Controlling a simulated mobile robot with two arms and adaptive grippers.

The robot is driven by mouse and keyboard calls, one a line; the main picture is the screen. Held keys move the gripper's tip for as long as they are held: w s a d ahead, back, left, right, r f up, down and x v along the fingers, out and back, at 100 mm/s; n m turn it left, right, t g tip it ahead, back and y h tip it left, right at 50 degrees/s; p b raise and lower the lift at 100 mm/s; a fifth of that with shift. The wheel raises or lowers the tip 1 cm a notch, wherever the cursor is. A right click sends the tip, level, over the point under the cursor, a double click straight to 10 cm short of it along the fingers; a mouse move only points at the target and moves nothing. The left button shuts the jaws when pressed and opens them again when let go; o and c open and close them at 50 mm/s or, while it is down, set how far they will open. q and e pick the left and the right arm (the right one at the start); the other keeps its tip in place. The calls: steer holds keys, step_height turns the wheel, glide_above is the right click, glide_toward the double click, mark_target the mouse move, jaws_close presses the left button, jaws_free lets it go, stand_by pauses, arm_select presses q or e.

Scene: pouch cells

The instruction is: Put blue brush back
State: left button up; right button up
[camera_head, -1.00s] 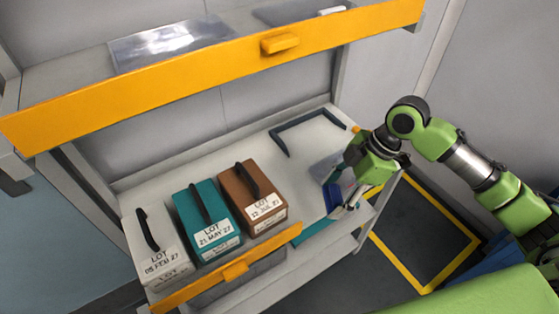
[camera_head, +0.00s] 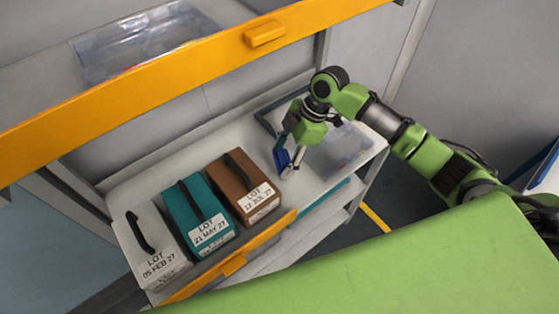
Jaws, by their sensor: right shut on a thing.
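The blue brush (camera_head: 281,158) is in my right gripper (camera_head: 290,169), which is shut on it. The gripper points down over the lower shelf, just right of the brown box. The brush hangs close to the shelf surface; I cannot tell whether it touches. Part of it is hidden by the fingers. My left gripper is not in view.
White (camera_head: 151,250), teal (camera_head: 200,215) and brown (camera_head: 240,187) lot boxes stand in a row on the lower shelf (camera_head: 238,134). A dark bracket (camera_head: 264,122) lies behind my gripper. A clear pouch (camera_head: 345,146) lies right of it. A yellow shelf edge (camera_head: 200,65) runs above.

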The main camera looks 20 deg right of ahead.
mark_target(280, 165)
steer(key=shift+w+a+f, duration=0.2)
steer(key=shift+w+f, duration=0.05)
steer(key=shift+f, duration=0.05)
steer(key=shift+w+f, duration=0.15)
steer(key=shift+f, duration=0.05)
steer(key=f, duration=0.1)
steer(key=f+p, duration=0.1)
steer(key=f, duration=0.1)
steer(key=shift+w+a, duration=0.15)
steer(key=shift+a, duration=0.05)
steer(key=shift+f, duration=0.25)
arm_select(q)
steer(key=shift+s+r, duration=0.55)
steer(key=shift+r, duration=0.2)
arm_select(e)
steer(key=shift+f, duration=0.1)
steer(key=shift+f, duration=0.15)
steer(key=o, duration=1.1)
